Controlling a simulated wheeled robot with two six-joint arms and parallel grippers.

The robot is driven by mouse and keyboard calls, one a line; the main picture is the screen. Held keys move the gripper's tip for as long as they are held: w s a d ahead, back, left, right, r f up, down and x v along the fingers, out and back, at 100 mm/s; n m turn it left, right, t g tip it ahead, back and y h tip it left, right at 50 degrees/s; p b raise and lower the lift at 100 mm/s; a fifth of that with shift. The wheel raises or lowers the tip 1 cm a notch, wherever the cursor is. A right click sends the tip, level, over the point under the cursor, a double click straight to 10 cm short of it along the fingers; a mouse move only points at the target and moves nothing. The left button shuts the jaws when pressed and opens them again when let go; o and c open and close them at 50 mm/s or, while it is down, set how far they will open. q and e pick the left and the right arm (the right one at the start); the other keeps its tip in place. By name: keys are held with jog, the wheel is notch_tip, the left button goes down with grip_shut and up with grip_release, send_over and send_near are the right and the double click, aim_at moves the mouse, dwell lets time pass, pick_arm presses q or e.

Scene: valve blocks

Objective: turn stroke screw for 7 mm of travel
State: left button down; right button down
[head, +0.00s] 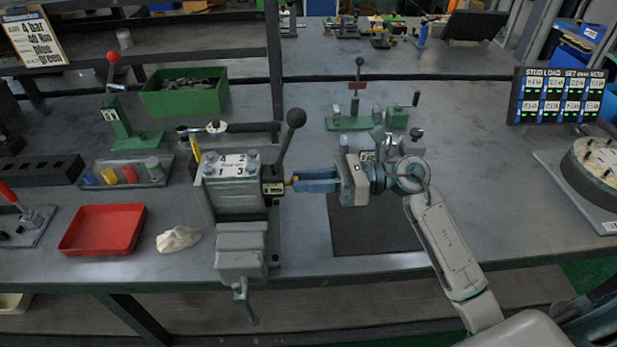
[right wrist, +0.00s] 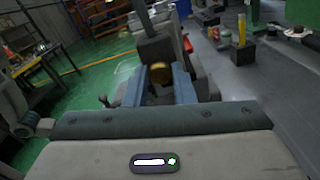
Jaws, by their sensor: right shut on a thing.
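The valve block (head: 232,172) is a grey block with a numbered white plate on top, clamped in a grey vise (head: 240,250). A black-knobbed lever (head: 292,125) rises from its right side, and a dark labelled piece (head: 273,187) projects there. The brass stroke screw (head: 289,182) sticks out to the right of that piece. It also shows in the right wrist view (right wrist: 160,72), between blue fingers. My right gripper (head: 298,181) comes in level from the right and is shut on the screw. The screw's tip is mostly hidden by the fingers. My left gripper is not in view.
A red tray (head: 103,230) and a crumpled cloth (head: 178,239) lie left of the vise. A green lever fixture (head: 360,120) stands behind my right gripper. A dark mat (head: 372,236) lies below it, empty. A display (head: 560,96) stands at the right.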

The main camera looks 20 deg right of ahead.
pick_arm(q)
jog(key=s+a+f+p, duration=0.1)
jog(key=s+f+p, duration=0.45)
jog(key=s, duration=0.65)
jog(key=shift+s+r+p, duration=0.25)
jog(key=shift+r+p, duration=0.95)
jog(key=shift+p, duration=0.1)
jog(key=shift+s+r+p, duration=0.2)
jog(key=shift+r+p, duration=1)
jog(key=shift+p, duration=0.1)
pick_arm(e)
jog(key=shift+w+m, duration=0.1)
jog(key=shift+m, duration=7.6)
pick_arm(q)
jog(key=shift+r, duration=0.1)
pick_arm(e)
jog(key=shift+f, duration=0.1)
jog(key=c, duration=1.2)
grip_release()
jog(key=shift+c, duration=0.2)
jog(key=shift+d, duration=0.15)
